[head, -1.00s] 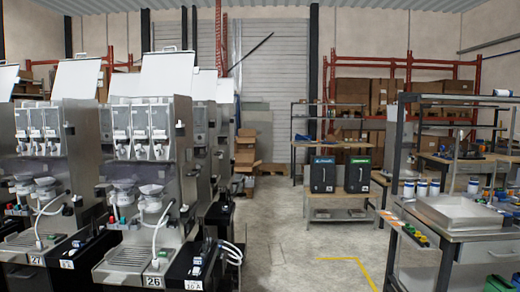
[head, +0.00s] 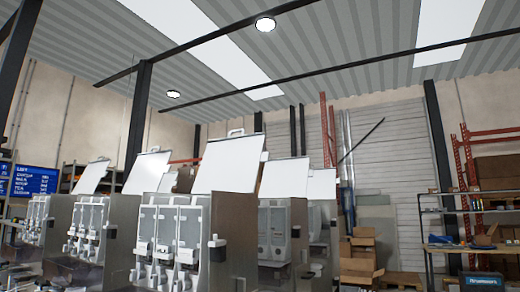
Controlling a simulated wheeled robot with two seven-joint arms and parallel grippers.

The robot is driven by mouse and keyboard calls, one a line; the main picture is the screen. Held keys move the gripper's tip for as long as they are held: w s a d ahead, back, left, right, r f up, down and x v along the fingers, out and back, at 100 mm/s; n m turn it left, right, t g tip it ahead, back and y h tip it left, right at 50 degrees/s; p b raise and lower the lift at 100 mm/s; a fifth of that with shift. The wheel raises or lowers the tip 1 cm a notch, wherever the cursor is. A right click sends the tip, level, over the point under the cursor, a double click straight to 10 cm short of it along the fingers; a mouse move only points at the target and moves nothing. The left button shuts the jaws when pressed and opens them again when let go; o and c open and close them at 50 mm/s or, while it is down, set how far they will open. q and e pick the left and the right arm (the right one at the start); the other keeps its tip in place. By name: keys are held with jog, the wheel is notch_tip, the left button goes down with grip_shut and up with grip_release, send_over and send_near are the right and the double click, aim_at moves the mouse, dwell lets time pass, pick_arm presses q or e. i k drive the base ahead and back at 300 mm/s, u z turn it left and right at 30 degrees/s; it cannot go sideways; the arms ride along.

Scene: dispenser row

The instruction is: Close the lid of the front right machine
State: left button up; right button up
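In the head view a row of dispenser machines stands at the left and middle, seen from low down with the view tilted up. The front right machine (head: 180,240) is the largest and nearest, with a grey front, several white dispensing units and a steel side. Its white lid (head: 230,164) stands open, tilted up above the machine body, with a small handle on its top edge. The lower part of the machine is cut off by the frame's bottom edge. Neither of my grippers is in view.
Other machines with raised lids stand to the left (head: 88,230) and behind (head: 283,232). Cardboard boxes (head: 358,258) and a workbench (head: 470,248) are at the right. A dark post (head: 137,115) rises behind the row. The floor is hardly visible.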

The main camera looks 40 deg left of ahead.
aim_at(232, 164)
jog(key=i, duration=5.75)
jog(key=u, duration=4.8)
jog(key=i, duration=0.55)
jog(key=z, duration=0.05)
